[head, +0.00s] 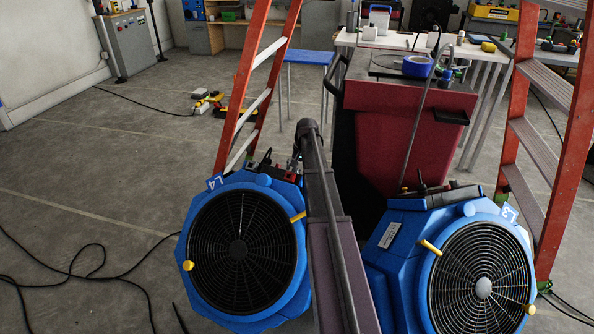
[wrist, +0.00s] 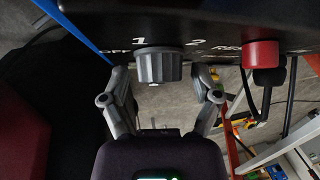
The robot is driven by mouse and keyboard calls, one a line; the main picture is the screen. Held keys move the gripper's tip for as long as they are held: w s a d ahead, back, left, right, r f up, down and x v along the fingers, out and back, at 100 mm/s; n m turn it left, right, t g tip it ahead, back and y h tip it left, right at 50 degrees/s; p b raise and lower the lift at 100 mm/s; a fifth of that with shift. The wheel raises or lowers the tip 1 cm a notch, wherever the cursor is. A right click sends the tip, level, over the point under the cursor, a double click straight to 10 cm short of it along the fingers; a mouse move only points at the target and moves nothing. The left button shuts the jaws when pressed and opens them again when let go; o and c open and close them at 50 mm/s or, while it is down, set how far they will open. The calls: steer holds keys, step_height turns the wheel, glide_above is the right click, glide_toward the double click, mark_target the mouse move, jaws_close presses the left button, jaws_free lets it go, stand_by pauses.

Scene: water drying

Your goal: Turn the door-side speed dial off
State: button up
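Two blue air movers stand in the head view: one labelled L4 (head: 192,225) on the left and one labelled L3 (head: 400,255) on the right. My arm reaches between them to the back of L4's top. In the wrist view a grey ribbed dial (wrist: 158,66) sits on a dark panel (wrist: 225,22) with the marks 1 and 2 above it. My gripper (wrist: 166,84) is open, with one finger on each side of the dial; whether either touches it I cannot tell. The dial is not clear in the head view.
A red button (wrist: 261,55) and a black cord plug (wrist: 268,80) are right of the dial. Orange ladders (head: 243,85) stand behind the air movers. A dark red cart (head: 410,130) stands close behind. Black cables (head: 75,260) lie on the floor at left.

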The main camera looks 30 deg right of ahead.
steer(key=c, duration=0.8)
steer(key=shift+c, duration=0.2)
steer(key=n+t+y+b, duration=0.1)
steer(key=n+y, duration=0.1)
steer(key=shift+s+f+n+t+b, duration=0.1)
steer(key=shift+f+n+t+b, duration=0.05)
steer(key=shift+n+t+b, duration=0.2)
steer(key=shift+n+t+y+b, duration=0.55)
steer(key=shift+n+y+b, duration=0.25)
steer(key=shift+n+y, duration=0.1)
steer(key=shift+n+t+y+b, duration=0.4)
steer(key=shift+n+y+b, duration=0.75)
steer(key=shift+n+y, duration=0.1)
steer(key=shift+a+r+n+y+b, duration=0.2)
steer(key=shift+n+y+b, duration=0.55)
steer(key=shift+n, duration=0.25)
